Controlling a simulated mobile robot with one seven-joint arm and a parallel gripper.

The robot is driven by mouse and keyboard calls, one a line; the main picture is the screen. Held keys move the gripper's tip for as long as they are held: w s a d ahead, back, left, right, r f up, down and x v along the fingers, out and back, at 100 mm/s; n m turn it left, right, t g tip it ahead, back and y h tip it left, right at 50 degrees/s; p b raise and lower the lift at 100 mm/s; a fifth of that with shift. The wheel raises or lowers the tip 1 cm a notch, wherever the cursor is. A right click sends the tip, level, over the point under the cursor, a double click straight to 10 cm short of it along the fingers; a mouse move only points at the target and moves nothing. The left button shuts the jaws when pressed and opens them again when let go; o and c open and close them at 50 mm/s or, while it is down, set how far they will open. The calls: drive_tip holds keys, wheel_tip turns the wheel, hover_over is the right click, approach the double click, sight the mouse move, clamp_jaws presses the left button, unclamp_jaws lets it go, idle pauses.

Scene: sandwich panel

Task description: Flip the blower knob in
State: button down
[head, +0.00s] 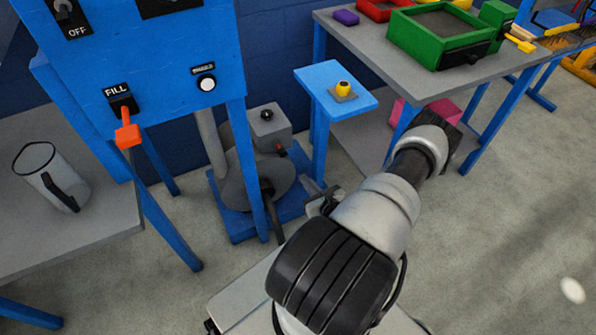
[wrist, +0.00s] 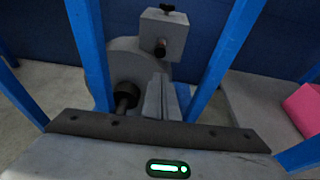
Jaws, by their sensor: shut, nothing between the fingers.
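The grey blower-like machine (head: 255,180) stands under the blue panel on a blue base. Its grey box (head: 268,128) has a black knob (head: 267,115) on top and a small dark knob (head: 281,150) on the front. In the wrist view the top knob (wrist: 167,9) and front knob (wrist: 160,49) both show. I cannot tell which control is the blower knob. My gripper (head: 318,205) is just right of the machine, partly hidden by my arm. In the wrist view the gripper (wrist: 160,97) is shut and empty, pointing at the machine, below and apart from the box.
Blue legs (head: 246,170) flank the approach to the machine. A small blue stand (head: 320,82) bears a yellow button (head: 343,88). The panel has a red FILL lever (head: 127,133) and an OFF switch (head: 65,8). A pink box (wrist: 303,108) lies right.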

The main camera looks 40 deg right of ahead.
drive_tip(key=b, duration=0.3)
approach(285, 153)
drive_tip(key=w+f, duration=0.3)
drive_tip(key=w, duration=0.1)
drive_tip(key=shift+w+d+r, duration=0.1)
drive_tip(key=shift+w+d, duration=0.25)
drive_tip(key=shift+w, duration=0.55)
drive_tip(key=w, duration=0.2)
drive_tip(key=shift+w+d, duration=0.3)
drive_tip(key=shift+w, duration=0.05)
drive_tip(key=shift+w+d+r, duration=0.1)
drive_tip(key=shift+w, duration=0.15)
